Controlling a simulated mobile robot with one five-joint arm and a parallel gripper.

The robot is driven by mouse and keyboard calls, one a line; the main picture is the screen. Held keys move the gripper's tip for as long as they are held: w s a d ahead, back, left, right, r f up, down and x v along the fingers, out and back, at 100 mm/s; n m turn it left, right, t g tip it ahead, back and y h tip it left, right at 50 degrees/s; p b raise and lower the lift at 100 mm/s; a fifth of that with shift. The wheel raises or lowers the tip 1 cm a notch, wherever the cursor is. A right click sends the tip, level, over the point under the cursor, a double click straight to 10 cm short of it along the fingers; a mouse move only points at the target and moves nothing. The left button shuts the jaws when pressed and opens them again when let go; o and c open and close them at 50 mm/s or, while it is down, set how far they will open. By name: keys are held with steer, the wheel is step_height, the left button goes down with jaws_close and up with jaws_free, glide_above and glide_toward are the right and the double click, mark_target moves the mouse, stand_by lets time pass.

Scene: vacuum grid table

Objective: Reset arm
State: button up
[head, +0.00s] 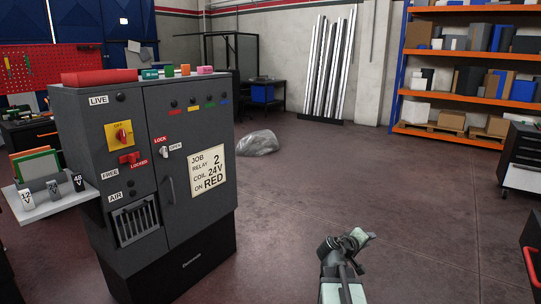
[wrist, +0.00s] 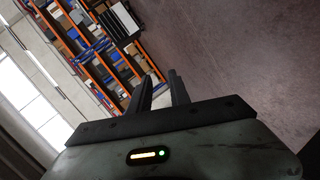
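My arm rises from the bottom of the head view, right of the middle, with my gripper (head: 358,237) over bare floor. It is to the right of the dark grey cabinet and apart from it. In the wrist view, the two dark fingers of my gripper (wrist: 160,84) stand apart with a clear gap between them. I see nothing held in the gap. The fingers point at open floor and distant shelves, and the wrist view is strongly tilted.
The grey cabinet (head: 190,205) stands at left, with a side shelf (head: 50,202) holding several small labelled pieces. A crumpled plastic heap (head: 258,143) lies behind it. Orange shelving (head: 455,134) and a dark drawer cabinet (head: 523,160) stand at right. The middle floor is clear.

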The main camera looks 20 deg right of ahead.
steer(key=w+a+f+y, duration=0.25)
steer(key=a+f, duration=0.25)
steer(key=a, duration=0.9)
steer(key=w+a+f+y, duration=0.2)
steer(key=a+f+y, duration=0.25)
steer(key=a, duration=0.85)
steer(key=s+a+f+g+y, duration=0.2)
steer(key=s+a+f+y, duration=0.15)
steer(key=a, duration=0.35)
steer(key=s+a+f+g+y, duration=0.2)
steer(key=s+a, duration=0.3)
steer(key=a, duration=0.3)
step_height(320, 180, up, 27)
steer(key=s+a+g+p, duration=0.1)
steer(key=p, duration=2.6)
steer(key=shift+s+r+m+p, duration=0.15)
steer(key=shift+s+m+p, duration=0.15)
steer(key=shift+s+p, duration=0.1)
